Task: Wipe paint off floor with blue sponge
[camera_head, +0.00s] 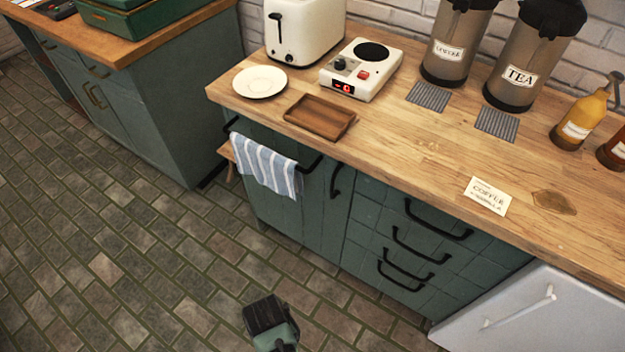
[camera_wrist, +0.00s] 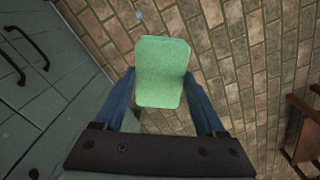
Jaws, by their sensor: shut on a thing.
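My gripper (camera_wrist: 160,78) is shut on a sponge (camera_wrist: 158,62), one blue finger on each side of it in the wrist view. The sponge looks light green there, not blue. It is over the brick-patterned floor (camera_wrist: 245,60); whether it touches the floor cannot be told. A small pale bluish spot (camera_wrist: 139,15) shows on the floor beyond the sponge, perhaps paint. In the head view the dark end of my arm is low in the middle over the floor (camera_head: 150,270), and no paint is clear there.
Green cabinets (camera_head: 300,210) with black handles stand beside my arm, under a wooden counter (camera_head: 400,150). A striped towel (camera_head: 265,165) hangs from a rail. A white appliance (camera_head: 550,315) stands at lower right. A brown wooden piece (camera_wrist: 303,125) is right in the wrist view. Floor at left is clear.

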